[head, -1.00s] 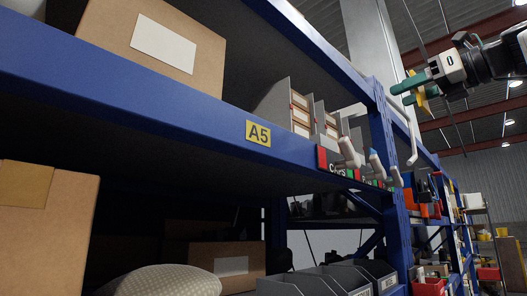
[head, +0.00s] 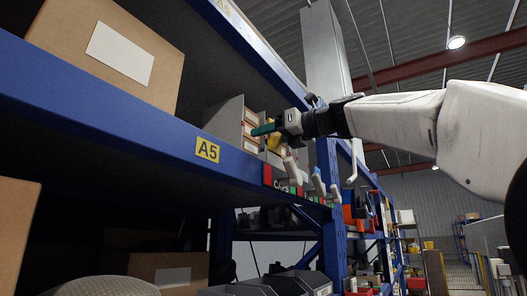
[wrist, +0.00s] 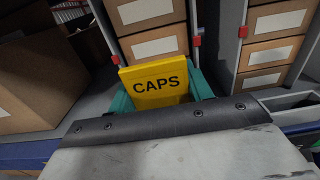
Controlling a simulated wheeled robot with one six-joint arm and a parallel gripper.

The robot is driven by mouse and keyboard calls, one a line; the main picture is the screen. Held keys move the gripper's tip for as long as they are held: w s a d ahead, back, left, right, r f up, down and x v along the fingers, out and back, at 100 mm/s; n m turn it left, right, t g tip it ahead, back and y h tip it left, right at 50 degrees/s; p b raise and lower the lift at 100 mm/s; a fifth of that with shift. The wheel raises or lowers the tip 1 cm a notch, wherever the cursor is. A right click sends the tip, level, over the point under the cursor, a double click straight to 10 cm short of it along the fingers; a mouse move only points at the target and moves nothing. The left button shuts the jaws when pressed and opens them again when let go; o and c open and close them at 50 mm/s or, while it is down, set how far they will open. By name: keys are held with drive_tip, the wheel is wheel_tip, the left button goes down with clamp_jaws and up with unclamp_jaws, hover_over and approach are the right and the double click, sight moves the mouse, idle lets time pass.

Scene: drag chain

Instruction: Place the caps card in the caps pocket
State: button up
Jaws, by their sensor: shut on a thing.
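My gripper (head: 262,131) is shut on the yellow caps card (wrist: 156,84). The card stands up between the teal fingers in the wrist view, its black lettering facing the camera. In the head view the card (head: 273,142) shows as a small yellow patch below the fingers, in front of the grey box holders above the shelf edge. A red label (head: 280,184) with partly hidden lettering sits on the shelf edge below the gripper. I cannot make out the caps pocket itself for certain.
Grey holders with brown boxes (wrist: 152,45) stand just beyond the card. Pale handles (head: 292,170) stick out from the shelf edge below the gripper. The blue beam with the A5 sign (head: 207,149) and a large carton (head: 108,52) are to the left.

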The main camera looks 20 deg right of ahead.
sight(276, 147)
drive_tip(key=shift+w+a+f, duration=0.2)
drive_tip(key=shift+w+a, duration=0.2)
drive_tip(key=shift+a, duration=0.05)
drive_tip(key=shift+f, duration=1.65)
drive_tip(key=o, duration=0.7)
drive_tip(key=shift+f, duration=0.1)
drive_tip(key=shift+o, duration=0.2)
drive_tip(key=shift+s+d, duration=0.2)
drive_tip(key=shift+d, duration=0.05)
drive_tip(key=v, duration=1.1)
drive_tip(key=shift+s, duration=0.25)
